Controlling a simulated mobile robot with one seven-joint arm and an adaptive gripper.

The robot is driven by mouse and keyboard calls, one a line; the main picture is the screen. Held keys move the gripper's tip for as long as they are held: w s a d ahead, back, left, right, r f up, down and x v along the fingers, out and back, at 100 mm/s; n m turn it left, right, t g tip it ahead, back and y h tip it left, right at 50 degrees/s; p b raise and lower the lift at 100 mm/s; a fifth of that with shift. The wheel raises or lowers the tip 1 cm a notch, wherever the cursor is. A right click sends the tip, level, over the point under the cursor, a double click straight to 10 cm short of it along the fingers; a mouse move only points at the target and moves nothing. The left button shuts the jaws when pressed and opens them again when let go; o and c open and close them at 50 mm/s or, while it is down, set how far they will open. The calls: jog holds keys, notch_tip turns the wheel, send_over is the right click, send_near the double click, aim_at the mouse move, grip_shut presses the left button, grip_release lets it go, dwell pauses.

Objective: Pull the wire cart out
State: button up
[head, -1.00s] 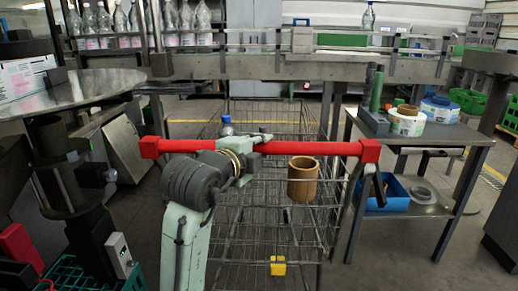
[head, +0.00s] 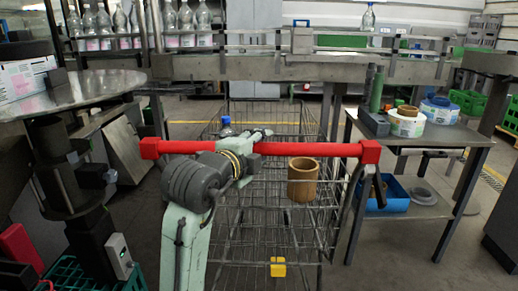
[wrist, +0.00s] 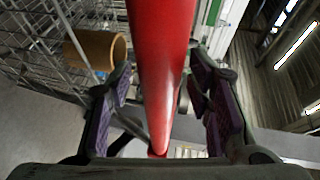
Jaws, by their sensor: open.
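The wire cart (head: 312,228) stands in front of me, with its mesh basket stretching back under the conveyor. Its red handle (head: 312,149) runs level across the near end and also shows in the wrist view (wrist: 163,60). How deep the handle sits between the fingers I cannot tell. A yellow tag (head: 278,267) is low on the cart's front.
A round metal table (head: 75,92) and a dark stand are on the left. The conveyor (head: 275,68) crosses behind, above the cart.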

jog(key=v, duration=1.2)
